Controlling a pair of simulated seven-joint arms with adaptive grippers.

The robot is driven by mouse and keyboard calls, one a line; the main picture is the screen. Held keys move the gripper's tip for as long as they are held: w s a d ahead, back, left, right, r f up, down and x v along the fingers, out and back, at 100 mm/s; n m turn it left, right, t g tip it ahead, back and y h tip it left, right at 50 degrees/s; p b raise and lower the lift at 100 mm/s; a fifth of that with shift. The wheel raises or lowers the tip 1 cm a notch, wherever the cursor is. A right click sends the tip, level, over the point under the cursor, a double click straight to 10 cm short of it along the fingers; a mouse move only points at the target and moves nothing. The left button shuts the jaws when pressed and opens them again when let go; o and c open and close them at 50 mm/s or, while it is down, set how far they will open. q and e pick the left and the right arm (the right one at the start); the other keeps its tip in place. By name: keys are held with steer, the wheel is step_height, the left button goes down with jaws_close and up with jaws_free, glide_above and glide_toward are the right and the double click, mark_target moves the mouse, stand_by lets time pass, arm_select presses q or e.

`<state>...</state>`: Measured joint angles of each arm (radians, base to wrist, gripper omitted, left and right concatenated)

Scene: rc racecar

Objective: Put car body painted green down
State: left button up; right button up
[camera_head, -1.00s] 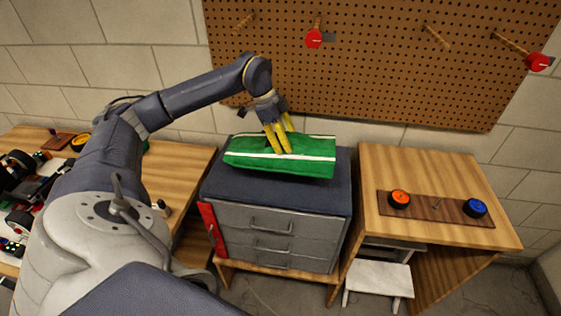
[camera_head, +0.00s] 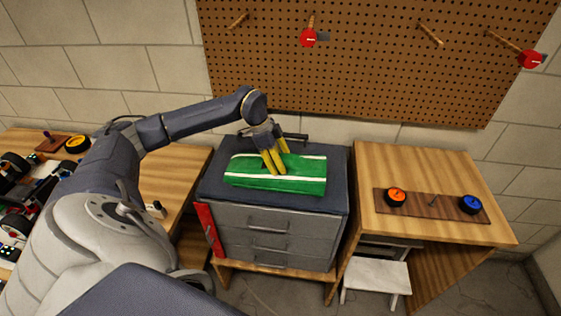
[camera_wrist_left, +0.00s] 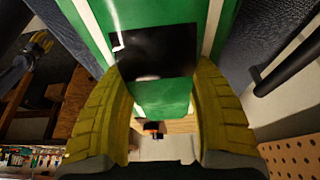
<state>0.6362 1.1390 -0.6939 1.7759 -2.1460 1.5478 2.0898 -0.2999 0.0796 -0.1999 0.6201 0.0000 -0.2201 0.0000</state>
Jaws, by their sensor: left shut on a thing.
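The green car body (camera_head: 285,181) with white stripes is on or just above the dark top of the grey drawer cabinet (camera_head: 222,184); I cannot tell if it touches all along. My left gripper (camera_head: 275,170) has yellow fingers pointing down, shut on the middle of the car body. In the left wrist view, the yellow fingers (camera_wrist_left: 160,110) flank the green body (camera_wrist_left: 220,20), which has a black patch in its middle.
A wooden table (camera_head: 440,165) at the right holds a brown board with an orange (camera_head: 396,196) and a blue wheel-like piece (camera_head: 470,204). A pegboard (camera_head: 370,60) with red-ended tools hangs behind. A cluttered bench (camera_head: 175,170) is at the left. A white stool (camera_head: 376,275) stands below.

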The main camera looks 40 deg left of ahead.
arm_select(q)
steer(key=shift+f, duration=0.1)
steer(key=o, duration=1.2)
steer(key=v, duration=1.2)
